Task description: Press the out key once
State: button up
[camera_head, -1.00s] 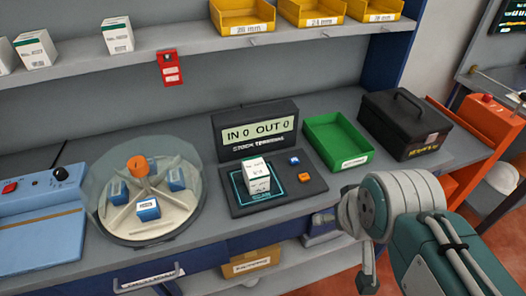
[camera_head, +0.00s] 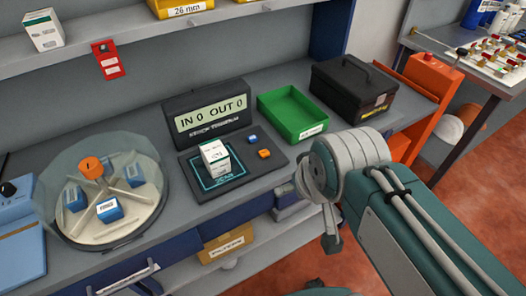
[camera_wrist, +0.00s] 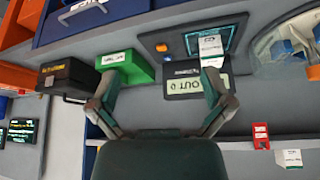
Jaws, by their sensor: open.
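The dark counter unit has a display (camera_head: 208,118) reading "IN 0 OUT 0". On its flat base (camera_head: 200,191) are a blue key (camera_head: 252,139) and an orange key (camera_head: 264,153); their labels are too small to read. A white box (camera_head: 214,158) stands on the scan pad left of the keys. My gripper (camera_wrist: 158,88) is open and empty, its fingers spread. In the wrist view, which is upside down, the orange key (camera_wrist: 161,47) shows beyond the gap between them. In the head view my gripper is right of the keys, apart from them, in front of the bench edge.
A green tray (camera_head: 293,112) and black case (camera_head: 353,90) stand right of the counter. A clear-domed carousel (camera_head: 105,226) with blue boxes stands left. A shelf (camera_head: 108,40) runs above the bench. Bare bench lies between carousel and counter.

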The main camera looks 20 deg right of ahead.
grip_shut()
dwell(1.3)
